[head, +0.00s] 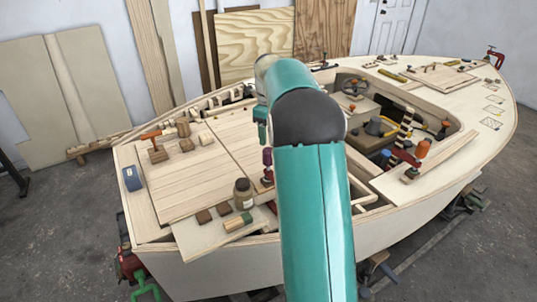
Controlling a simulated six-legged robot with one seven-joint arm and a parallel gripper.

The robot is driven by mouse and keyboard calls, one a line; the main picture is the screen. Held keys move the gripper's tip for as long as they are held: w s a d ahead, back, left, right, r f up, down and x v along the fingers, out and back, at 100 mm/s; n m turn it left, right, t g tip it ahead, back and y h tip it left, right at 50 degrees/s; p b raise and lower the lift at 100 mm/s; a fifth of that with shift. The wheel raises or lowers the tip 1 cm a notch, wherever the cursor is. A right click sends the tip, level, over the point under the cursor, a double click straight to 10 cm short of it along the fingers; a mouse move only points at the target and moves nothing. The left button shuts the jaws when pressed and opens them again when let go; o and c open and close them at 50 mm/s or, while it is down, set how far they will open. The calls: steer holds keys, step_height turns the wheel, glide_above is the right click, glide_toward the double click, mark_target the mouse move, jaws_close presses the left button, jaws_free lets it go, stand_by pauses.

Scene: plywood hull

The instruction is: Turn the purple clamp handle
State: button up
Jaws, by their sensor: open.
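The purple clamp handle (267,157) stands upright on the deck planks, just left of my teal arm. Below it is the darker clamp body with a reddish part (267,179). My arm reaches forward over the hull and bends down at its far end. A small teal part of my gripper (262,132) shows left of the arm, just above the purple handle in the picture. A gap between gripper and handle seems to show, but the depth is unclear. The gripper is open; most of it is hidden behind my arm, and nothing is seen held.
A brown jar (243,194) and small dark wood blocks (222,209) sit in front of the clamp. An orange-handled tool (151,135) and wood blocks lie at left. An orange clamp handle (422,149) stands at right. The open cockpit (375,130) lies beyond my arm.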

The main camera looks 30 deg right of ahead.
mark_target(268, 158)
step_height(268, 158, down, 9)
steer(key=shift+f, duration=0.1)
stand_by(0.3)
steer(key=c, duration=1)
